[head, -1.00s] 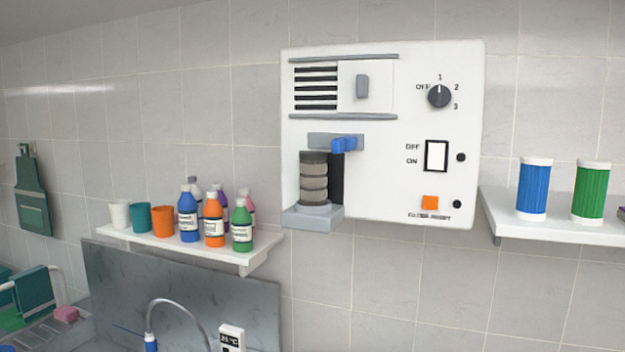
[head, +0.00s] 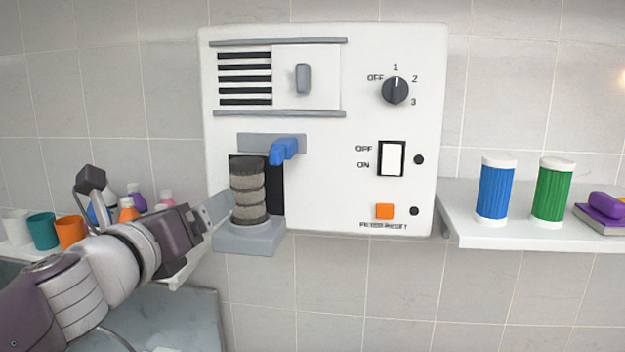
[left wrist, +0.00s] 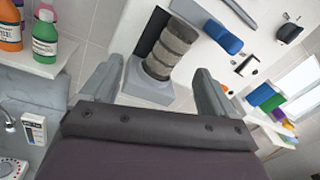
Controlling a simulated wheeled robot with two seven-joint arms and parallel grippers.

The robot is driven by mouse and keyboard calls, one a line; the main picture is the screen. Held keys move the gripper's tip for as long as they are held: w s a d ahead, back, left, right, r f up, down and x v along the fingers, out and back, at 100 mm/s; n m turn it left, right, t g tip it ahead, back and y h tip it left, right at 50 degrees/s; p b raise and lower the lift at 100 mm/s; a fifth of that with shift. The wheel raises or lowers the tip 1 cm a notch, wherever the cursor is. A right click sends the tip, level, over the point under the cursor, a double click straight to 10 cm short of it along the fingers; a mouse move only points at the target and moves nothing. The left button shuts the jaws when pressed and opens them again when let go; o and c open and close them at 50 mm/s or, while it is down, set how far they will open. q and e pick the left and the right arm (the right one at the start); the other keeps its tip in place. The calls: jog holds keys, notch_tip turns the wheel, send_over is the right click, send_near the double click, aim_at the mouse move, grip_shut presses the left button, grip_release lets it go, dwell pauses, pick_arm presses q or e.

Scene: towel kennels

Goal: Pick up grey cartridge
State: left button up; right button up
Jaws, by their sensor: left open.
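The grey cartridge (head: 248,190) is a ribbed, dark-banded cylinder standing upright on a grey seat (head: 250,238) at the lower left of the white wall panel. A blue lever (head: 284,151) sits just above and right of it. My left gripper (head: 218,212) is at the cartridge's left side in the head view. In the left wrist view the gripper (left wrist: 160,88) is open, its two fingers apart, with the cartridge (left wrist: 168,50) ahead between them. I cannot tell whether a finger touches it. My right gripper is not in view.
The white panel (head: 330,200) has a dial, a switch and an orange button. A right shelf (head: 490,236) holds a blue cartridge (head: 495,190), a green cartridge (head: 552,191) and a purple item. A left shelf (head: 192,262) with cups and bottles is partly behind my arm.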

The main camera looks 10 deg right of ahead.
aim_at(239, 190)
pick_arm(q)
jog(key=w+d+m+p, duration=0.1)
jog(key=w, duration=0.1)
jog(key=w+d+m+h, duration=0.1)
jog(key=w+d+m, duration=0.1)
jog(key=w+d+m+p, duration=0.1)
jog(key=w+d+m, duration=0.1)
jog(key=shift+w+d+r+g+p, duration=0.1)
jog(key=shift+w+d+g+p, duration=0.2)
jog(key=shift+w+g, duration=0.1)
jog(key=p+x, duration=0.1)
jog(key=x, duration=0.2)
jog(key=shift+w+p, duration=0.15)
jog(key=shift+p, duration=0.25)
jog(key=shift+w+d, duration=0.2)
jog(key=shift+w, duration=0.2)
jog(key=c, duration=1)
jog(key=shift+s+a, duration=0.1)
jog(key=shift+s, duration=0.05)
jog(key=shift+c, duration=0.6)
